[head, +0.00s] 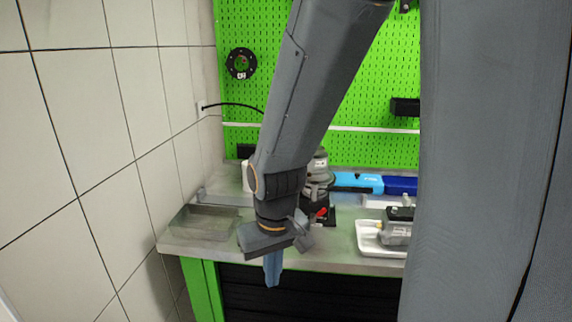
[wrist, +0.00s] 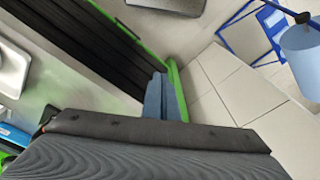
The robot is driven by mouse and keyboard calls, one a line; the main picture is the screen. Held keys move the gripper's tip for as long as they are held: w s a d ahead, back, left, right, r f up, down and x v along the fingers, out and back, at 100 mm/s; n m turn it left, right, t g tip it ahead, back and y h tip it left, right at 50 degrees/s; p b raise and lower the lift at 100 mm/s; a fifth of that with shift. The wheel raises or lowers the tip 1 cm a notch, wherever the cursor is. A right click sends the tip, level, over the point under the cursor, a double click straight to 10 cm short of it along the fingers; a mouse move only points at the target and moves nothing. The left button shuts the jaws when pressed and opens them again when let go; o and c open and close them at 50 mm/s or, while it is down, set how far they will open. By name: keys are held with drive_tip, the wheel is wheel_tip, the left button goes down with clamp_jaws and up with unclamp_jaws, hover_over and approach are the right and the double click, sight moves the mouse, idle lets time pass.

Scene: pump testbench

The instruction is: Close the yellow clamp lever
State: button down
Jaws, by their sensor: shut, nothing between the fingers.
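I cannot make out a yellow clamp lever in either view. A dark metal pump unit (head: 318,172) stands on the workbench (head: 345,240), partly hidden behind my arm. A small red handle (head: 321,213) shows beside its base. My gripper (head: 273,282) points down in front of the bench's front edge, with its blue fingers together and empty. The fingers also show in the wrist view (wrist: 158,92), in front of the dark bench front and a green bench leg. The gripper touches nothing that I can see.
A grey metal tray (head: 203,222) lies at the bench's left end. A white tray (head: 367,240) holding a grey device (head: 397,228) is on the right. Blue boxes (head: 360,182) lie behind. A tiled wall (head: 110,130) bounds the left; a green pegboard (head: 370,100) stands behind.

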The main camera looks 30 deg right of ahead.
drive_tip(key=w+d+r+m+t+h+b, duration=0.1)
drive_tip(key=w+d+r+m, duration=0.1)
drive_tip(key=w+d+r, duration=0.6)
drive_tip(key=w+d+r+m+t+b, duration=0.1)
drive_tip(key=w+d+r+m+b, duration=0.1)
drive_tip(key=w+d+r, duration=0.7)
drive_tip(key=w+r+m, duration=0.1)
drive_tip(key=w+r, duration=0.3)
drive_tip(key=w, duration=0.1)
drive_tip(key=shift+r+h, duration=0.35)
drive_tip(key=shift+h, duration=0.05)
wheel_tip(320, 180, down, 10)
drive_tip(key=p, duration=0.4)
drive_tip(key=shift+s+f, duration=0.2)
drive_tip(key=shift+f, duration=0.05)
